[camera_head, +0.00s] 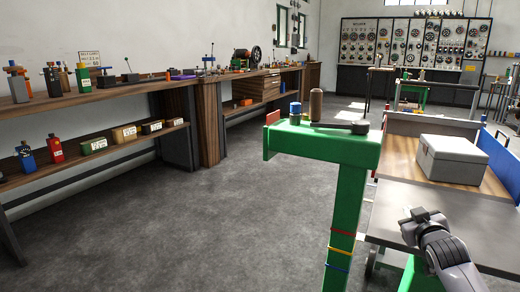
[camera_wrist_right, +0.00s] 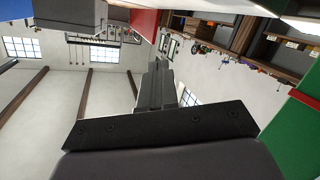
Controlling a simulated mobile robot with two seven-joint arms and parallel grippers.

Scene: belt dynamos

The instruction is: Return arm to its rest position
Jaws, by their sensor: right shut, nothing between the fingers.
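My right gripper (camera_head: 418,213) shows at the lower right of the head view, above the grey front part of a workbench (camera_head: 395,207). Its fingers are together and hold nothing. In the right wrist view the dark gripper (camera_wrist_right: 158,80) points away from the camera, with nothing between the fingers. The forearm comes in from the lower right corner of the head view. My left gripper is not in view.
A grey box (camera_head: 450,160) stands on the bench just behind the right gripper. A green stand (camera_head: 345,190) with a wrench-like tool, a blue-capped item and a brown cylinder is to its left. Wooden shelves (camera_head: 120,85) line the left wall. The floor between is clear.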

